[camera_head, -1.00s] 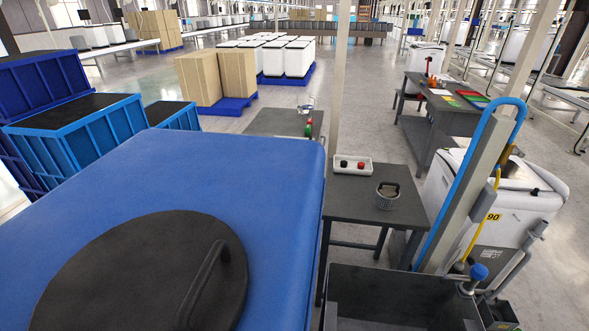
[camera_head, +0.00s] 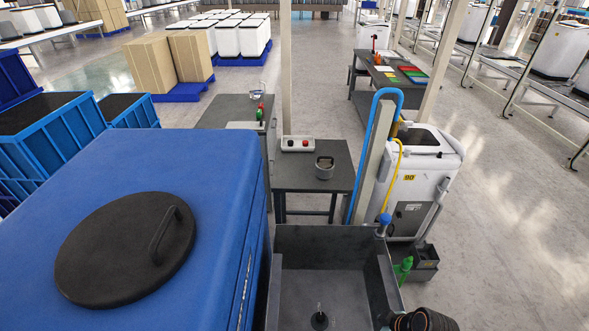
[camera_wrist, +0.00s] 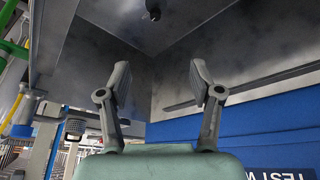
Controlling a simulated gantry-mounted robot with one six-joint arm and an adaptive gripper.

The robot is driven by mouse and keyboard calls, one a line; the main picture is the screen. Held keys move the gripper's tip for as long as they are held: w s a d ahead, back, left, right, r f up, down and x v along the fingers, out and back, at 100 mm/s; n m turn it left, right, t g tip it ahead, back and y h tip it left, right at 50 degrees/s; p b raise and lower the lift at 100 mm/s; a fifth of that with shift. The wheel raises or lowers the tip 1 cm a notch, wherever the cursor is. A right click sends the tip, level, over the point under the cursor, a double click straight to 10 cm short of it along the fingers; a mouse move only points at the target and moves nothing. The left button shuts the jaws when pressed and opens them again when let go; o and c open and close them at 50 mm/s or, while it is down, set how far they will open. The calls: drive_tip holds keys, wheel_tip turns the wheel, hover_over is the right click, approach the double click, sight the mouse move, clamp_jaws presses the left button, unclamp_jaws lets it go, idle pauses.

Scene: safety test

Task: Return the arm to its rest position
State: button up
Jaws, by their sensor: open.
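My gripper (camera_wrist: 159,82) shows in the wrist view with its two grey fingers spread apart and nothing between them. Grey metal walls of what looks like the sink lie behind the fingers, with a blue panel at the right. The grey sink (camera_head: 322,287) is in the head view at the bottom centre, with a dark drain fitting in its floor. My gripper is not clearly visible in the head view, so its distance from the sink cannot be told there.
A large blue tank (camera_head: 120,165) with a black round lid (camera_head: 100,255) stands left of the sink. A white machine (camera_head: 415,190) stands right of a post. Open floor (camera_head: 510,220) lies at the right.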

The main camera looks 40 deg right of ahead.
drive_tip(key=w+a+r+t+h+p, duration=0.1)
drive_tip(key=w+a+r+p, duration=0.6)
drive_tip(key=r, duration=0.6)
drive_tip(key=w+a+r+t+h+p, duration=0.15)
drive_tip(key=w+a+r+p, duration=0.25)
drive_tip(key=w+a+r, duration=0.6)
drive_tip(key=a+r+t+p, duration=0.2)
drive_tip(key=a+r, duration=0.4)
drive_tip(key=r, duration=0.3)
drive_tip(key=a+r+m+t+y+p, duration=0.1)
drive_tip(key=a+r+p, duration=0.4)
drive_tip(key=r, duration=0.5)
drive_tip(key=s+a+r+t+y+p, duration=0.1)
drive_tip(key=a+r+t+p, duration=0.2)
drive_tip(key=a+r, duration=0.5)
wheel_tip(320, 180, up, 2)
drive_tip(key=shift+a+r+p, duration=0.25)
drive_tip(key=shift+p, duration=0.25)
drive_tip(key=shift+s+y, duration=0.1)
drive_tip(key=shift+y, duration=0.15)
